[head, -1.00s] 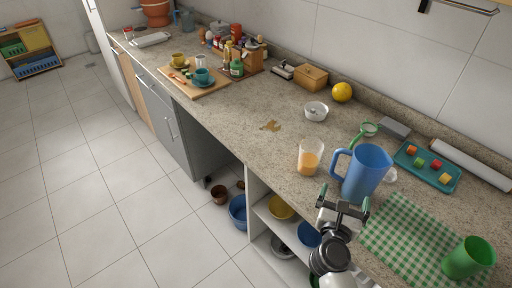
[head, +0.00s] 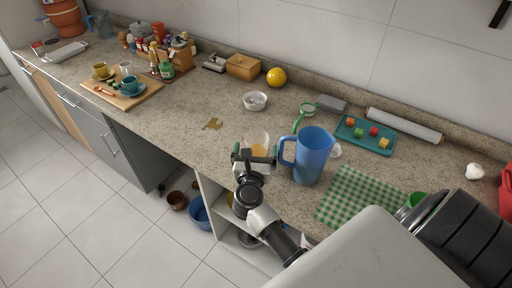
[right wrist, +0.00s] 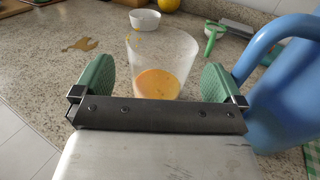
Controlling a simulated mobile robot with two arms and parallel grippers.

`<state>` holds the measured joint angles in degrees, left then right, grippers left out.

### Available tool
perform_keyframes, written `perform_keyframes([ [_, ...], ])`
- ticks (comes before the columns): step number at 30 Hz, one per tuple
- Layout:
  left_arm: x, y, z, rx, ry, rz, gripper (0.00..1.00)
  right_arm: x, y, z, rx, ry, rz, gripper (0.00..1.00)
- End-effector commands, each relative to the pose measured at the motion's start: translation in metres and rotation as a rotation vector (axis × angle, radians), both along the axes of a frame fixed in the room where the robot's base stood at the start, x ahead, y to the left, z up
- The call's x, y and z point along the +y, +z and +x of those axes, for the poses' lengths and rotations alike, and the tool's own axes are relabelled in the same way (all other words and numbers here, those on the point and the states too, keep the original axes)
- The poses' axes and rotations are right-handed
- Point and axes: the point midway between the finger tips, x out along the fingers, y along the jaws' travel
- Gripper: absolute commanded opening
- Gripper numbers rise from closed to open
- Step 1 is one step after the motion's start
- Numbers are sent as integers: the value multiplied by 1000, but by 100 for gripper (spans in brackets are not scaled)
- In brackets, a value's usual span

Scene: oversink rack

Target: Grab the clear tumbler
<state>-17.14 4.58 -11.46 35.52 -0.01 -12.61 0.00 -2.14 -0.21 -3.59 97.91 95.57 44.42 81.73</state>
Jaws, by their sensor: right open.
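The clear tumbler (head: 257,139) stands upright on the counter with orange liquid in its lower part. In the head view my right gripper (head: 255,157) partly covers it. In the right wrist view the tumbler (right wrist: 160,62) shows between the two green finger pads of my open gripper (right wrist: 157,82), with space on both sides. I cannot tell how far it reaches between the pads. My left gripper is not in view.
A blue pitcher (head: 314,157) stands close to the right of the tumbler, and shows beside the right finger in the wrist view (right wrist: 283,100). A white bowl (head: 255,101), a green-handled tool (head: 307,108) and a brown spill (head: 212,124) lie around. A green checked cloth (head: 352,197) is at right.

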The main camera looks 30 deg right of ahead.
Motion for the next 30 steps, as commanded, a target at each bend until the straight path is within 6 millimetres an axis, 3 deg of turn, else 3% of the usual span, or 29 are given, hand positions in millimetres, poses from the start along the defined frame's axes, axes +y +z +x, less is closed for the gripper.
perform_keyframes([
  [1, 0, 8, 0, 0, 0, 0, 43, -6, 5, 7, 0, 0, -5, 100],
  [6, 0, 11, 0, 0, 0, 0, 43, -18, 2, 21, 1, 0, -1, 100],
  [14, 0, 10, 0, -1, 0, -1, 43, -19, 0, 22, 1, 0, 1, 100],
  [24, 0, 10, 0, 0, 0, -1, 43, -19, 0, 22, 1, 0, 1, 48],
  [30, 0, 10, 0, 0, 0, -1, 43, -19, 0, 22, 0, 0, 0, 45],
])
